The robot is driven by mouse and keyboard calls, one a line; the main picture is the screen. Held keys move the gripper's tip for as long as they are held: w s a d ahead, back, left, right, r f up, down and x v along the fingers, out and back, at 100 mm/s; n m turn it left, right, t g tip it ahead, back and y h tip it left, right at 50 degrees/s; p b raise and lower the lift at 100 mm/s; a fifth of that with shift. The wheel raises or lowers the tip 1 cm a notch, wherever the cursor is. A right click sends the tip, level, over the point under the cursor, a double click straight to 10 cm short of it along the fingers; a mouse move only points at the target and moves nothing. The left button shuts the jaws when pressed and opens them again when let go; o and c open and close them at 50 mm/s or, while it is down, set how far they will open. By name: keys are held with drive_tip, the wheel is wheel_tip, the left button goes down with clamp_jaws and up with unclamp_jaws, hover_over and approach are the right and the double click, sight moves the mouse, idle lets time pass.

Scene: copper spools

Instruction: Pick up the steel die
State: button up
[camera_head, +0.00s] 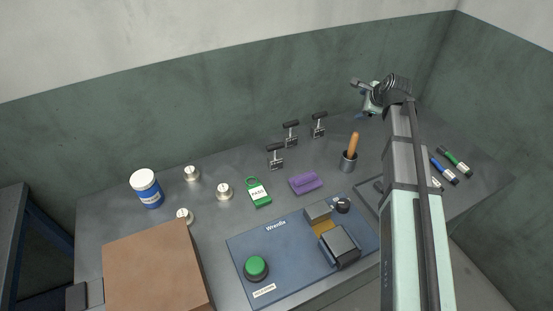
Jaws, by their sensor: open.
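I cannot tell for sure which thing is the steel die. Several small silver pieces stand on the grey table: a round one at the back left (192,174), a round one right of it (224,192) and a round one by the brown box (185,215). Three upright metal tools with black crossbar handles, a front one (276,160), a middle one (291,136) and a right one (319,128), stand near the back wall. My gripper (363,105) is open, raised at the back right, small in view and away from these pieces. My arm hides part of the right side.
A blue plate (290,267) bears a green button (256,267) and a metal fixture (339,246). Markers (455,162) lie right.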

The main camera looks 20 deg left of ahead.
drive_tip(key=s+a+r+g, duration=0.2)
drive_tip(key=s+a, duration=0.3)
drive_tip(key=a, duration=0.7)
drive_tip(key=m+g+h, duration=0.2)
drive_tip(key=g+h, duration=0.2)
drive_tip(key=g, duration=0.1)
hover_over(275, 158)
drive_tip(key=w, duration=0.1)
drive_tip(key=shift+a+f, duration=0.1)
drive_tip(key=shift+f, duration=0.15)
drive_tip(key=shift+s, duration=0.25)
drive_tip(key=shift+f, duration=6.9)
drive_tip(key=shift+c, duration=0.3)
drive_tip(key=shift+w, duration=0.1)
drive_tip(key=c, duration=1.5)
